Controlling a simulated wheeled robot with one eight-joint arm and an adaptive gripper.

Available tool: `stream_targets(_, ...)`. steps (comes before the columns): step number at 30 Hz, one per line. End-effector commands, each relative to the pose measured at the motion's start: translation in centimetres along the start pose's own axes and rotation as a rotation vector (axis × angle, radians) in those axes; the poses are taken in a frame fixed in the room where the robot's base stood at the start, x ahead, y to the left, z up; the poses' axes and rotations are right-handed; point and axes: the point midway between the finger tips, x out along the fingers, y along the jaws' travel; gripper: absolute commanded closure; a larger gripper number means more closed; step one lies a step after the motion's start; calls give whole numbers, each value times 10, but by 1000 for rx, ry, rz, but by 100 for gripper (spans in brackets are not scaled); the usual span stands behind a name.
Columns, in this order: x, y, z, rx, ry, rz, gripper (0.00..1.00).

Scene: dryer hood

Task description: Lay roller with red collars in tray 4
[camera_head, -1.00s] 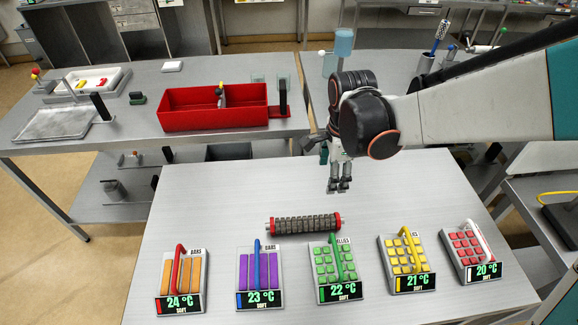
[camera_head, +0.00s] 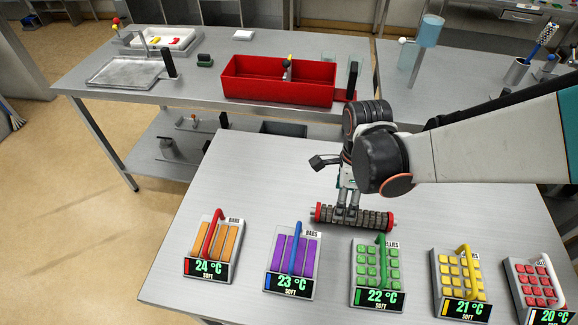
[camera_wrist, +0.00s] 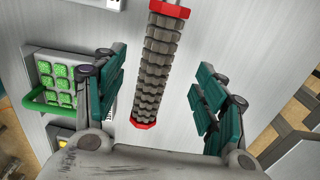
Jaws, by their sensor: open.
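The roller with red collars (camera_head: 376,219) lies on the steel table, dark and ribbed with a red collar at each end. In the wrist view the roller (camera_wrist: 160,65) runs between my open fingers, with a gap on both sides. My gripper (camera_head: 347,207) is low over the roller's left half in the head view; whether it touches is unclear. Several trays with temperature displays stand in a row in front: orange (camera_head: 229,242), purple (camera_head: 280,248), green (camera_head: 361,265), yellow (camera_head: 442,279) and red (camera_head: 520,275). I see no tray numbers.
Coloured handles arch over the trays. A red bin (camera_head: 250,84) and a metal pan (camera_head: 110,73) stand on the bench behind. A blue cylinder on a stand (camera_head: 430,32) is at the back right. The table left of the roller is bare.

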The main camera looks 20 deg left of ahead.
Motion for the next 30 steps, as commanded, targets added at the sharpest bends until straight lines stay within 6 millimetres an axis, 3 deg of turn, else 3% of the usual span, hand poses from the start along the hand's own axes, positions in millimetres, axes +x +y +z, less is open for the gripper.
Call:
stream_targets(8, 18, 3, 3, -6, 0, 0, 35)
stream_targets(17, 58, 5, 6, -5, 0, 0, 35)
stream_targets(25, 60, 4, 5, -3, 0, 0, 35)
stream_targets(30, 60, 3, 4, -1, 0, 0, 71)
